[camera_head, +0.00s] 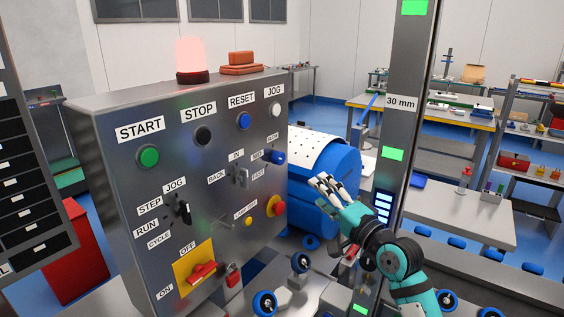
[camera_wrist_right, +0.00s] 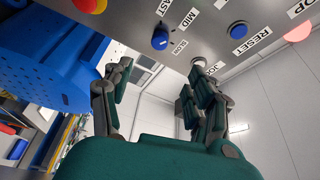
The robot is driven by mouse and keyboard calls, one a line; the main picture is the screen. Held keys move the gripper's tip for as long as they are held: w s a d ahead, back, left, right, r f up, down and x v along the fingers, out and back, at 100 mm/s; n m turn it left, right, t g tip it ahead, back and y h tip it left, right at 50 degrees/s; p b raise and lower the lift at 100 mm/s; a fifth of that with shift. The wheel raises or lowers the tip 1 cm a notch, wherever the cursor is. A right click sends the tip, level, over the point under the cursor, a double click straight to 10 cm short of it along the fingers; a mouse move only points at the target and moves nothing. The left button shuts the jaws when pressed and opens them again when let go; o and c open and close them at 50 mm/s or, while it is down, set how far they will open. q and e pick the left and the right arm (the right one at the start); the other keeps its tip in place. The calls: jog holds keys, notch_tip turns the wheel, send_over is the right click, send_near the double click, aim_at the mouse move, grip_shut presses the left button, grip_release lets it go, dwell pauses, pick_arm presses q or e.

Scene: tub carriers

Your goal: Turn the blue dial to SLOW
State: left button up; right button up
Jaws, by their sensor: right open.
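The blue dial (camera_head: 278,157) is on the right side of the grey control panel (camera_head: 215,190), among the labels SLOW, MID and FAST. It also shows in the right wrist view (camera_wrist_right: 160,39), at the top between my fingers. I cannot tell which label it points to. My right gripper (camera_head: 327,188) is open and empty, to the right of the dial and lower in the head view, apart from it. In the right wrist view its fingers (camera_wrist_right: 155,88) are spread, with a gap between them. My left gripper is not in view.
A blue RESET button (camera_head: 243,121) and a red emergency knob (camera_head: 276,206) are near the dial. A blue perforated tub (camera_head: 345,175) stands behind my right gripper. A metal post (camera_head: 405,130) rises to the right. Rollers (camera_head: 301,263) lie below.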

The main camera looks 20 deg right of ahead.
aim_at(281, 161)
jog(key=p+x, duration=0.3)
jog(key=x, duration=1.4)
jog(key=shift+a, duration=0.1)
jog(key=shift+f, duration=0.1)
jog(key=c, duration=1.1)
jog(key=shift+c, duration=0.2)
